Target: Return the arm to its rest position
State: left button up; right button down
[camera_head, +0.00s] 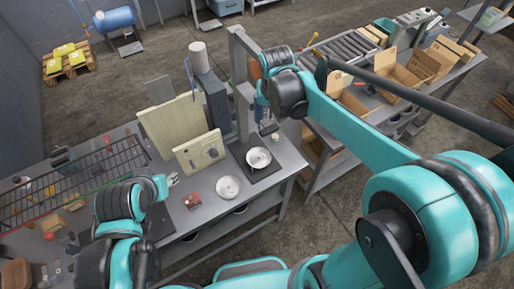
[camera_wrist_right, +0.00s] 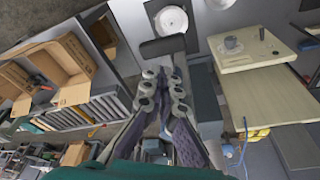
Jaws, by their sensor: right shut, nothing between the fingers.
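My right arm reaches in from the right over the bench in the head view. Its wrist is beside the grey upright post, and its gripper is mostly hidden behind the wrist there. In the right wrist view my right gripper (camera_wrist_right: 164,85) is shut and empty, its fingers close together. A round metal pan (camera_head: 258,158) rests on a black plate on the bench, below and apart from that gripper. A round pan also shows at the top of the wrist view (camera_wrist_right: 171,20). My left arm is folded at lower left; I cannot make out its gripper.
The post (camera_head: 240,85) and a beige panel device (camera_head: 200,152) stand near my right wrist. A wire rack (camera_head: 75,180) is left; open cardboard boxes (camera_head: 398,75) are right.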

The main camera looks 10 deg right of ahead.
jog(key=shift+f, duration=0.1)
jog(key=s+d+f+t+b, duration=0.1)
jog(key=s+f+b, duration=0.4)
jog(key=f+b, duration=0.4)
jog(key=s+d+f+n+t+b, duration=0.1)
jog(key=s+f+t+b, duration=0.1)
jog(key=s+f+b, duration=0.4)
jog(key=s+f+n+t+b, duration=0.1)
jog(key=s+f+b, duration=0.4)
jog(key=f+b, duration=0.7)
jog(key=shift+s+d+b, duration=0.3)
jog(key=shift+s+d, duration=0.05)
jog(key=shift+d, duration=0.05)
